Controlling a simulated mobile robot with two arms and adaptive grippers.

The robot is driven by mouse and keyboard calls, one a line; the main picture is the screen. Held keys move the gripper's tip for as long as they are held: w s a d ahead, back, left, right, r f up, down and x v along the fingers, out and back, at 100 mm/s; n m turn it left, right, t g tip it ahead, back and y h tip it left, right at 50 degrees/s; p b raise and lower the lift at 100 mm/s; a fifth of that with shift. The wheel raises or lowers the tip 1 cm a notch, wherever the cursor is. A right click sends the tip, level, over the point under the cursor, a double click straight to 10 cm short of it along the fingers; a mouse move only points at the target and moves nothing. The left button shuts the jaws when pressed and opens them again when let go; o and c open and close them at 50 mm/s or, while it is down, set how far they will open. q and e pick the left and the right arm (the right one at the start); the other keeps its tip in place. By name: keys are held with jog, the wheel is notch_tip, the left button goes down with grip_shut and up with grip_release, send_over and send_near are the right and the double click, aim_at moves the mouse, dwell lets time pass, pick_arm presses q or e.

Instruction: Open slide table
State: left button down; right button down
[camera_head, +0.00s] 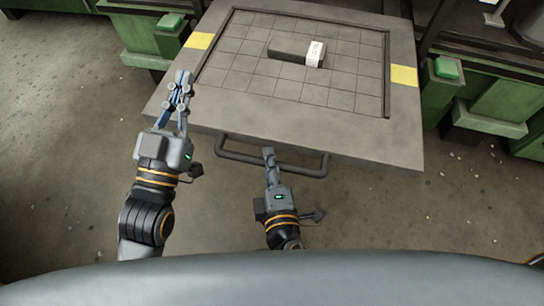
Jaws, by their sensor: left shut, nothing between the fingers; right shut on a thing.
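The slide table (395,130) is a grey slab with a recessed grid area and yellow marks on its left and right edges. A dark bar handle (226,153) sticks out from its front edge. My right gripper (269,155) is shut on this handle near its middle. My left gripper (183,82) is shut and empty, over the table's left front corner and apart from the handle.
A dark block with a white label (316,53) lies on the grid. Green machine parts with green pads (447,68) stand on both sides of the table. The concrete floor (60,150) is clear at the left and in front.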

jog(key=shift+f, duration=0.1)
jog(key=c, duration=1.3)
grip_release()
jog(key=shift+o, duration=0.2)
jog(key=v, duration=1.2)
jog(key=shift+a, duration=0.1)
